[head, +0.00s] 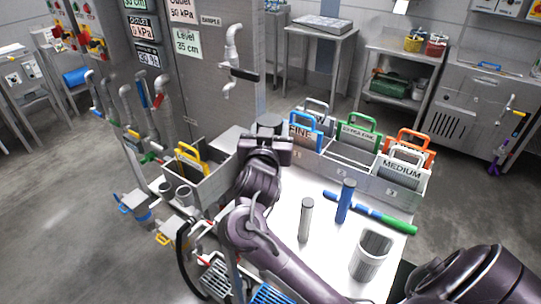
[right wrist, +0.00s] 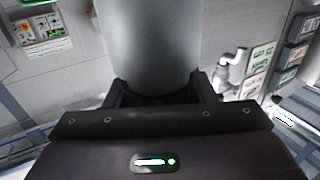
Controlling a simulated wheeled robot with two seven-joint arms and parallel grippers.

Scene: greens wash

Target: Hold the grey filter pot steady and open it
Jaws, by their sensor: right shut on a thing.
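My right gripper (head: 266,138) is shut on a grey cylinder, which I take to be the grey filter pot (head: 270,120). In the head view only its dark top shows beyond the gripper, near the end of the bench against the metal cabinet. In the right wrist view the grey filter pot (right wrist: 155,40) fills the space between the two fingers (right wrist: 160,95). Its lid and any seam cannot be made out, and its lower part is hidden by the gripper. My left gripper is not in view.
The white bench (head: 330,235) holds a grey rod (head: 306,220), a blue cylinder (head: 345,200), a blue-green rod (head: 370,212) and a perforated grey cup (head: 369,255). Racked screens, including FINE (head: 301,132) and MEDIUM (head: 402,172), stand behind. A pipe (head: 232,45) juts from the cabinet.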

